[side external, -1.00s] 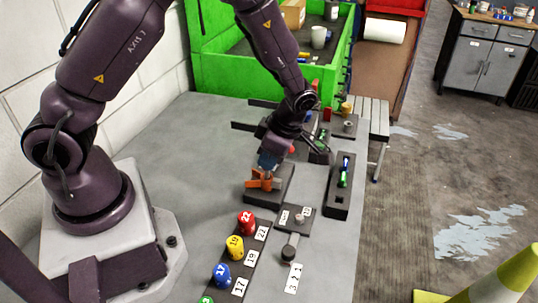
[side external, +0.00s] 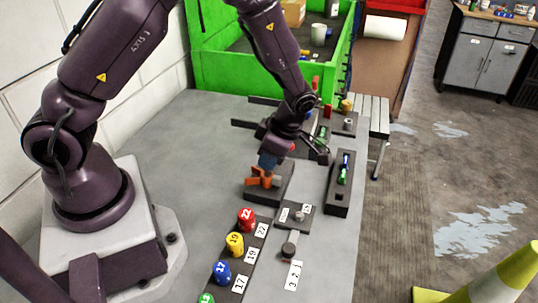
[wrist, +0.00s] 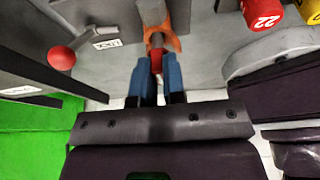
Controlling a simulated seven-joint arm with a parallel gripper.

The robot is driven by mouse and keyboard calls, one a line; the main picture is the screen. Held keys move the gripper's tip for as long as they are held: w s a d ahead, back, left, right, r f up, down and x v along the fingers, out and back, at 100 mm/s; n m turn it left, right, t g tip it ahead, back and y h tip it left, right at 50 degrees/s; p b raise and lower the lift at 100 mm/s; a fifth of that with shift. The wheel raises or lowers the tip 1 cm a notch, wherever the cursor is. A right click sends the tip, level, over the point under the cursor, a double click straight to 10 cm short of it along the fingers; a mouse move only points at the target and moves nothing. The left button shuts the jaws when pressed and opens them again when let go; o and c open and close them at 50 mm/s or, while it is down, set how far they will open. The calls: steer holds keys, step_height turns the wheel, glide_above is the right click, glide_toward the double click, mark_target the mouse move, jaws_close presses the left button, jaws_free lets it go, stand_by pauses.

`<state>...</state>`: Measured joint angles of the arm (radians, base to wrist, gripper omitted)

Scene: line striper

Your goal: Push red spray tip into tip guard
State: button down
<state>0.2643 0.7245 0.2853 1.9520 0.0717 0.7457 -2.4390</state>
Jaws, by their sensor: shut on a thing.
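The orange tip guard (side external: 263,180) stands on a dark block (side external: 285,188) at mid-bench. In the wrist view it shows as an orange fork-like piece (wrist: 174,42) around a grey shaft. My gripper (side external: 268,165) is low over the guard, pointing down. Its blue fingers (wrist: 157,70) are shut on the red spray tip (wrist: 156,59), whose red end shows between them. The tip lies right at the guard in the wrist view. I cannot tell how deep it sits; the fingers hide most of it in the side view.
A dark holder with a green and blue item (side external: 341,185) is to the right. A red ball (wrist: 61,58) is near my gripper in the wrist view. Bench at left is clear.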

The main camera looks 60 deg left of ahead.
steer(key=shift+f, duration=0.75)
steer(key=c, duration=0.8)
jaws_free()
steer(key=v, duration=0.7)
stand_by(0.4)
